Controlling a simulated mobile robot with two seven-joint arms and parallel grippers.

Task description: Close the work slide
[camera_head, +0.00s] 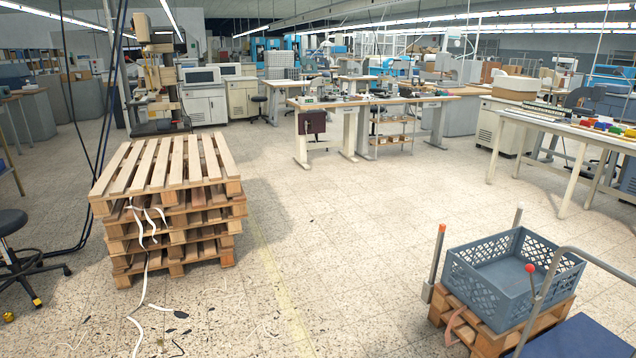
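A tall machine (157,75) with a vertical column and a dark base stands at the back left, behind the stacked pallets. It may be the stamping press, but it is too far and small to be sure. I cannot make out a work slide on it or tell whether one is open. Neither of my grippers shows in the head view.
Stacked wooden pallets (170,175) with loose white straps stand at the left. A grey-blue crate (510,270) sits on a small pallet at the lower right. A black stool (14,222) is at the left edge. Workbenches (375,100) stand further back. The middle floor is clear.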

